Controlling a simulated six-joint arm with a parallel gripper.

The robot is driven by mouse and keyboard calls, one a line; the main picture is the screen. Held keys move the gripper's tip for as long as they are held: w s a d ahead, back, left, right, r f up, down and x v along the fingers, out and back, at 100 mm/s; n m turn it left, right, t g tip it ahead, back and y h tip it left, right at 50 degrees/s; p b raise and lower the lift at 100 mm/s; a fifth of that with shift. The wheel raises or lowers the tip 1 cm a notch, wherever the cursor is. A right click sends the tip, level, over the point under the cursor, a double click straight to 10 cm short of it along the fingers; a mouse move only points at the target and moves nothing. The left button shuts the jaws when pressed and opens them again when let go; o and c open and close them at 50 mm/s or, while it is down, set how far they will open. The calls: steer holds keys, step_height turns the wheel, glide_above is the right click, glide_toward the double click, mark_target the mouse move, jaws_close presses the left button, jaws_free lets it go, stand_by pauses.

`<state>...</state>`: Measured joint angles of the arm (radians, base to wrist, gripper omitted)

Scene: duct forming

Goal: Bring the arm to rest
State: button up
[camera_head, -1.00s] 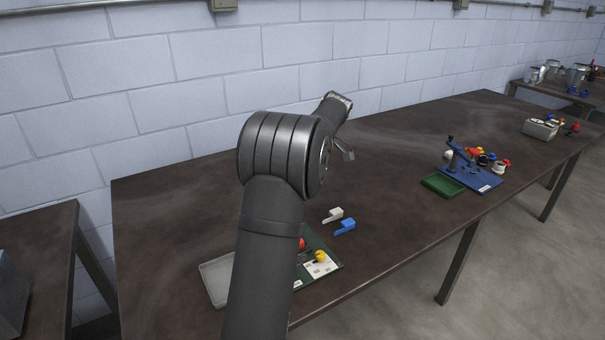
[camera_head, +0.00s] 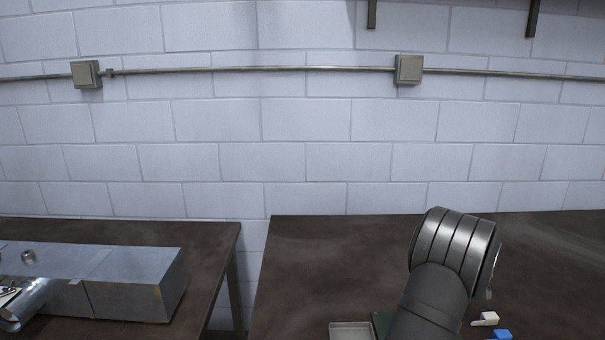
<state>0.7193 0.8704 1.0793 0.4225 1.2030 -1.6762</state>
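My arm rises over the brown table (camera_head: 320,262) at the lower right of the head view, ending in view at a dark ribbed joint. My gripper is not in the picture; the joint hides whatever lies behind it. A white piece (camera_head: 487,318) and a blue piece (camera_head: 502,335) lie on the table right of my arm, the blue one cut by the bottom edge. Part of a grey tray (camera_head: 350,331) shows left of my arm.
A second table (camera_head: 205,240) stands to the left, across a gap, with a long grey metal duct (camera_head: 125,285) on it. A block wall with a conduit (camera_head: 250,69) and junction boxes (camera_head: 408,69) is behind. The right table's left part is bare.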

steer(key=shift+x, duration=1.7)
steer(key=v, duration=1.7)
steer(key=x, duration=1.7)
steer(key=shift+f, duration=0.25)
steer(key=shift+d+r+m+h, duration=0.25)
steer(key=shift+m+h, duration=0.05)
steer(key=shift+m, duration=0.2)
steer(key=shift+s+d+m+t+h, duration=0.15)
steer(key=shift+d+m+t+h, duration=0.1)
steer(key=shift+m, duration=0.55)
steer(key=shift+s+d+m+t+h, duration=0.15)
steer(key=shift+d+m+t, duration=0.15)
steer(key=shift+m, duration=0.5)
